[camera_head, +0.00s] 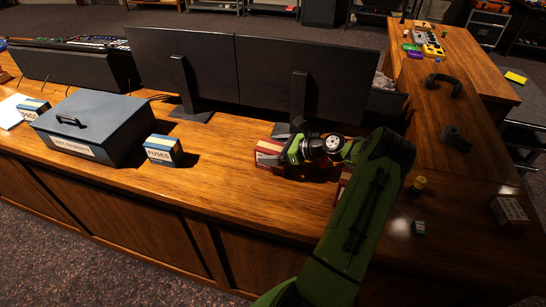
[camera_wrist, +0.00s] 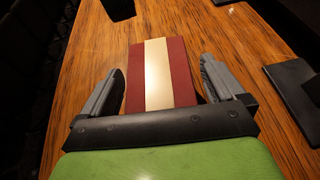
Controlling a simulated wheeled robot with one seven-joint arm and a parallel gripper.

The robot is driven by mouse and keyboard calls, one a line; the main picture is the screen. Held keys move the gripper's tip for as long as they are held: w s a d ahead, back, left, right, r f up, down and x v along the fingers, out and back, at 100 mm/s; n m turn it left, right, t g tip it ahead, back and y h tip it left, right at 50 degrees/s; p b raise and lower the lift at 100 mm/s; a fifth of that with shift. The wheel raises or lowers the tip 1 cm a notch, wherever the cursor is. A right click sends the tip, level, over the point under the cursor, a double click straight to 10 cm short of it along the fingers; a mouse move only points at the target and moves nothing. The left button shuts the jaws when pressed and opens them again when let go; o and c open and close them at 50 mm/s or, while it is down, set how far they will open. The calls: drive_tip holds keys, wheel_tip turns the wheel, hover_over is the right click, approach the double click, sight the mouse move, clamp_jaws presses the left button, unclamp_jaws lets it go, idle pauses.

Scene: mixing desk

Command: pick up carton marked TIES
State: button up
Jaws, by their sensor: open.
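A red carton with a cream band (camera_wrist: 157,75) lies between the two fingers of my gripper (camera_wrist: 162,75) in the wrist view. The fingers are open, one on each side, with a small gap visible at each. In the head view a red and cream carton (camera_head: 268,154) stands on the desk just left of my gripper (camera_head: 290,150), partly hidden by it. I cannot read the word TIES on any carton. Another bit of red (camera_head: 343,183) shows behind my green arm, mostly hidden.
Two dark monitors (camera_head: 240,70) stand behind the gripper. A blue-grey box (camera_head: 95,120) sits at left, with the FUSES carton (camera_head: 163,150) beside it and another blue carton (camera_head: 33,108) beyond. A pale carton (camera_head: 508,210) and small items stand at right. The desk front between is clear.

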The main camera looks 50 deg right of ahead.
drive_tip(key=shift+c, duration=0.8)
drive_tip(key=c, duration=1)
